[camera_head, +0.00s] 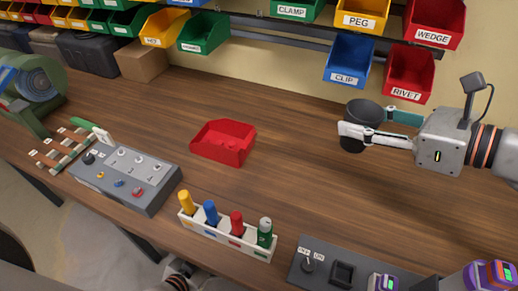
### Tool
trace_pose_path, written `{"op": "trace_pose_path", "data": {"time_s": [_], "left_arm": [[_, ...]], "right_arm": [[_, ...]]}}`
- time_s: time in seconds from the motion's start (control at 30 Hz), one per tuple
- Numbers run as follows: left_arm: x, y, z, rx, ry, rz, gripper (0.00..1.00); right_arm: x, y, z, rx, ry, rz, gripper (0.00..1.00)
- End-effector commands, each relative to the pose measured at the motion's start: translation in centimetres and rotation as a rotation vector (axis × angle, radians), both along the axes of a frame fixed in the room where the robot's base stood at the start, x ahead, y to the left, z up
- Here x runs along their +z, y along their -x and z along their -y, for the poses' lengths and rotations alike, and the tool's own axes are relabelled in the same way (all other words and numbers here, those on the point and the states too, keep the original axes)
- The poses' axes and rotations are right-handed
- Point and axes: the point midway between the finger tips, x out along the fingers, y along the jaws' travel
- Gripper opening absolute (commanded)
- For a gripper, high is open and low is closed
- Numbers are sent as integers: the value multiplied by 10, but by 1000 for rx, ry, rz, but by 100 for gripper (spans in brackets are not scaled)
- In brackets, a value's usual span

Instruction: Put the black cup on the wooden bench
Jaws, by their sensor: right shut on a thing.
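The black cup (363,112) is at the right of the head view, with its open mouth facing up and slightly tilted. My right gripper (370,128) comes in from the right and is shut on the cup, one finger across its near side and the other at its far side. The fingers hide part of the cup. I cannot tell for sure whether its base touches the bench. The wooden bench (300,135) runs across the view below the cup. My left gripper does not show clearly; only a bit of arm is at the bottom edge.
A red bin (224,141) sits mid-bench. A grey control box (125,176), a rack of coloured pegs (228,229) and a dark socket panel (345,268) line the front edge. Labelled bins, including a red one (409,75), hang along the back. Bare bench lies left of the cup.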

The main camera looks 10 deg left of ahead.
Motion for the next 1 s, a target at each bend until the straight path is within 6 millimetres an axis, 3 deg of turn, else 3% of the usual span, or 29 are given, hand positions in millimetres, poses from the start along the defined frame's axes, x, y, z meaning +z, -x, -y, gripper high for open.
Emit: {"op": "trace_pose_path", "data": {"time_s": [0.37,1.0], "left_arm": [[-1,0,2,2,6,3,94],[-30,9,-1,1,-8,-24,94]], "right_arm": [[-6,2,-6,-3,0,-4,24],[-146,2,-6,-4,-1,-7,24]]}}
